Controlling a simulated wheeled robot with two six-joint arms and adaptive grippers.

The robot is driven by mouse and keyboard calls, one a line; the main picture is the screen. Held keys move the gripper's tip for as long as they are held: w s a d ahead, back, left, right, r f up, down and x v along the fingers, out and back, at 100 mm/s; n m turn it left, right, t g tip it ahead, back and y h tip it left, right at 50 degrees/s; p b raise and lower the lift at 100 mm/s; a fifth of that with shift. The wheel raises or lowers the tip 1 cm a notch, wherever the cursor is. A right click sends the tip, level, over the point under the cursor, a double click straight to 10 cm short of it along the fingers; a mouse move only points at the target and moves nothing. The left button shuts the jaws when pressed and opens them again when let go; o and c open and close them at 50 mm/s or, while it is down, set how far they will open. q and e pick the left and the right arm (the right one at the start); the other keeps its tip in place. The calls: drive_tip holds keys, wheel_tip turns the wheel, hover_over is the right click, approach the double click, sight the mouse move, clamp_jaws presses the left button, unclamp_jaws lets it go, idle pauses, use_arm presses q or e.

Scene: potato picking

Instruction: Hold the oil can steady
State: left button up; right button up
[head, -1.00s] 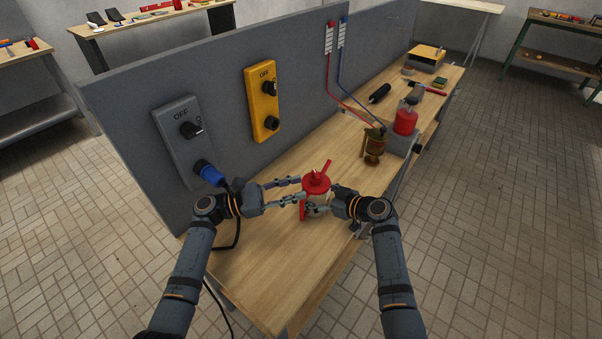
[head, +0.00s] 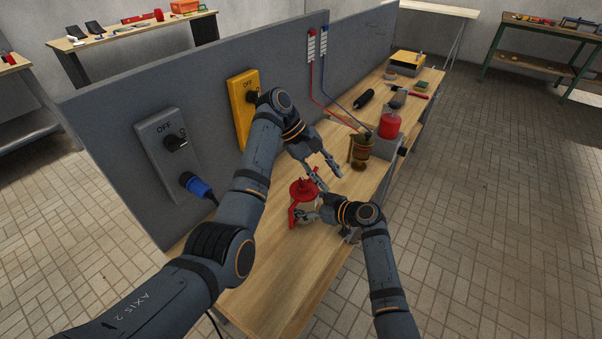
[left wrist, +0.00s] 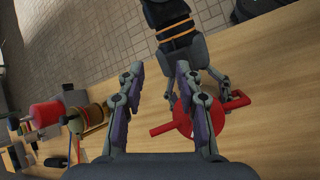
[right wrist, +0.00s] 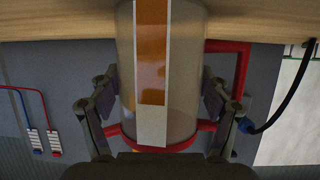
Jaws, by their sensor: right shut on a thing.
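The oil can has a red top and spout (head: 303,188) and stands over the wooden bench in the head view. In the right wrist view its clear body (right wrist: 185,80) carries an orange and white strip and sits between the fingers of my right gripper (right wrist: 160,85). That gripper (head: 318,212) is shut on the can from the right in the head view. My left gripper (head: 328,180) is open and empty, above the bench just beyond the can. In the left wrist view its fingers (left wrist: 160,72) are spread, with the red top (left wrist: 195,122) below and right.
A grey switch box (head: 166,150) with a blue plug (head: 198,186) and a yellow switch box (head: 240,105) hang on the partition. A brass-coloured device (head: 360,150) and a red cylinder (head: 389,125) stand farther along the bench. The near bench top (head: 265,285) is clear.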

sight(303, 185)
use_arm(q)
drive_tip(key=w+a+r+m+t+y, duration=0.1)
drive_tip(key=w+a+r+t+y, duration=0.1)
drive_tip(key=w+a+r+y, duration=0.45)
drive_tip(key=shift+y, duration=0.25)
drive_tip(key=f, duration=0.3)
drive_tip(key=s+f, duration=0.1)
drive_tip(key=f, duration=0.3)
drive_tip(key=s+f, duration=0.1)
drive_tip(key=f, duration=0.2)
drive_tip(key=shift+a+f, duration=0.15)
drive_tip(key=shift+f, duration=0.05)
drive_tip(key=shift+c, duration=0.3)
clamp_jaws()
